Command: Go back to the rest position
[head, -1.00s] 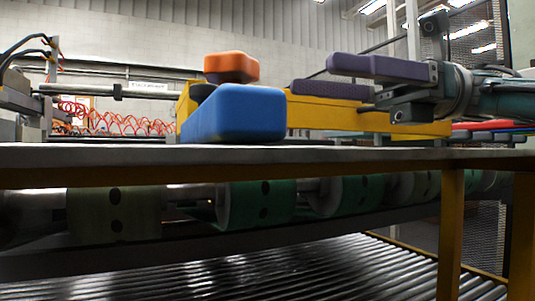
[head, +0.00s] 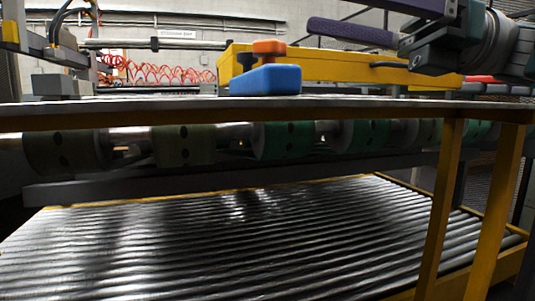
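My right gripper (head: 352,13) is at the top right, with its grey-green wrist (head: 487,45) coming in from the right edge. One long purple finger (head: 350,33) shows fully. The other purple finger (head: 425,6) is cut by the top edge. The fingers stand apart with nothing seen between them. The gripper is in the air, up and right of a blue rounded block (head: 265,80) on the dark table edge. An orange block (head: 269,47) shows above the blue one, with a dark part beside it. My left gripper is not in view.
A dark tabletop edge (head: 180,104) crosses the view, with green-banded rollers (head: 285,140) under it. A wide roller conveyor bed (head: 230,235) lies below, empty. Yellow posts (head: 440,205) stand at the right. A yellow beam (head: 330,65) and red coiled hoses (head: 150,72) are behind.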

